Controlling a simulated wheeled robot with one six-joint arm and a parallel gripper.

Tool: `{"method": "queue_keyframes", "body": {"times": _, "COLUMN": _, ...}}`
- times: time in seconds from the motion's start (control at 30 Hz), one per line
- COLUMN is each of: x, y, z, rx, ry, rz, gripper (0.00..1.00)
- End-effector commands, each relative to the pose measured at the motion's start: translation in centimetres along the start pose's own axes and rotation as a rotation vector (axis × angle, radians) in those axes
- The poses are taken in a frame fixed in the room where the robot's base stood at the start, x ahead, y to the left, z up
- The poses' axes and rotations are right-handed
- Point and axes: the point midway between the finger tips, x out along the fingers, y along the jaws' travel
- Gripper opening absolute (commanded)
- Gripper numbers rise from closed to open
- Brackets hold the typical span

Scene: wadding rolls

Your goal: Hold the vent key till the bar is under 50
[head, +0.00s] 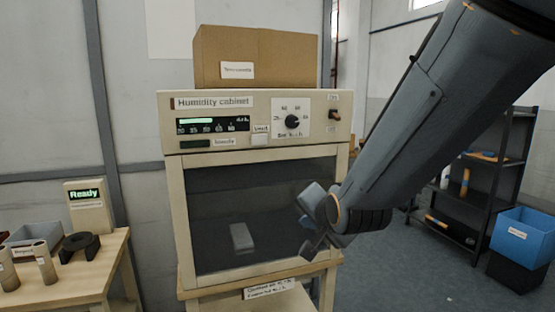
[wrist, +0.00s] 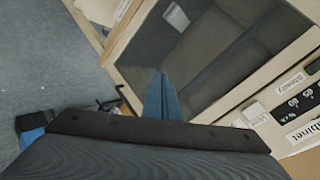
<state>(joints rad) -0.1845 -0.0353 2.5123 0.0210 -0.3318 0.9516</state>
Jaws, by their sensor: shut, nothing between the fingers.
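The humidity cabinet (head: 172,132) stands in the middle of the head view. Its dark display (head: 240,124) shows a short green bar (head: 195,120) ending near mid-scale; the exact value is too small to read. The pale vent key (head: 260,141) sits right of the display under a small label, and looks unpressed. The key also seems to show in the wrist view (wrist: 256,113), at right. My gripper (head: 308,232) is in front of the lower right of the glass door, below the key and apart from it. In the wrist view its fingers (wrist: 161,88) are together and empty.
A dial (head: 292,121) and a switch (head: 335,114) are right of the key. A cardboard box (head: 270,60) sits on top. A table (head: 85,285) with rolls and a "Ready" sign (head: 86,195) is at left. A dark shelf (head: 480,160) and blue bin (head: 522,235) are at right.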

Motion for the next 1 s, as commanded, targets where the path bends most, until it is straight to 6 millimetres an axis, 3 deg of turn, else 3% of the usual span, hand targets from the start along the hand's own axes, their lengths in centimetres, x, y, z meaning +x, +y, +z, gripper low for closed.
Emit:
{"method": "queue_keyframes", "body": {"times": 0.03, "x": 0.1, "y": 3.8, "z": 0.9, "rx": -0.104, "ry": -0.058, "rz": 0.110, "gripper": 0.00}}
{"method": "queue_keyframes", "body": {"times": 0.2, "x": -2.6, "y": 14.3, "z": 4.5, "rx": -0.440, "ry": -0.346, "rz": 0.384, "gripper": 0.00}}
{"method": "queue_keyframes", "body": {"times": 0.3, "x": -4.9, "y": 18.4, "z": 6.2, "rx": -0.582, "ry": -0.520, "rz": 0.464, "gripper": 0.00}}
{"method": "queue_keyframes", "body": {"times": 0.4, "x": -7.0, "y": 20.9, "z": 7.5, "rx": -0.672, "ry": -0.659, "rz": 0.502, "gripper": 0.00}}
{"method": "queue_keyframes", "body": {"times": 0.6, "x": -8.9, "y": 22.8, "z": 8.4, "rx": -0.742, "ry": -0.781, "rz": 0.518, "gripper": 0.00}}
{"method": "queue_keyframes", "body": {"times": 1.0, "x": -9.0, "y": 22.8, "z": 8.4, "rx": -0.746, "ry": -0.783, "rz": 0.517, "gripper": 0.00}}
